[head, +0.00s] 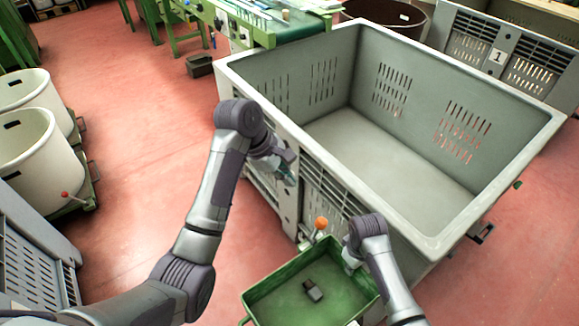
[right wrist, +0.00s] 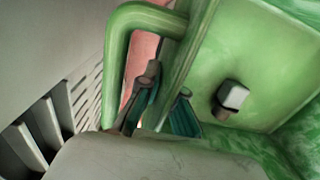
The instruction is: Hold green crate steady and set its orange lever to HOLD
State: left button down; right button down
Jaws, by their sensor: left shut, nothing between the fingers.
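The green crate (head: 256,296) is a shallow open tray at the bottom of the head view, beside the big grey bin. The orange lever (head: 321,223) stands up at its far side, its round knob on top. My left gripper (head: 287,174) is shut and empty, above and left of the lever, near the bin's wall. My right gripper (head: 350,264) is at the crate's far right rim. In the right wrist view its teal-padded fingers (right wrist: 163,112) lie on either side of the green crate wall (right wrist: 190,45), shut on it. The lever's setting and HOLD mark are not readable.
The large grey bin (head: 236,75) fills the middle and right, close behind the crate. A small dark block (head: 313,291) lies inside the green crate. White tubs (head: 25,150) stand at the left. Red floor is open between the tubs and the bin.

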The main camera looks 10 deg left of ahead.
jog(key=c, duration=1.2)
grip_release()
jog(key=shift+c, duration=0.2)
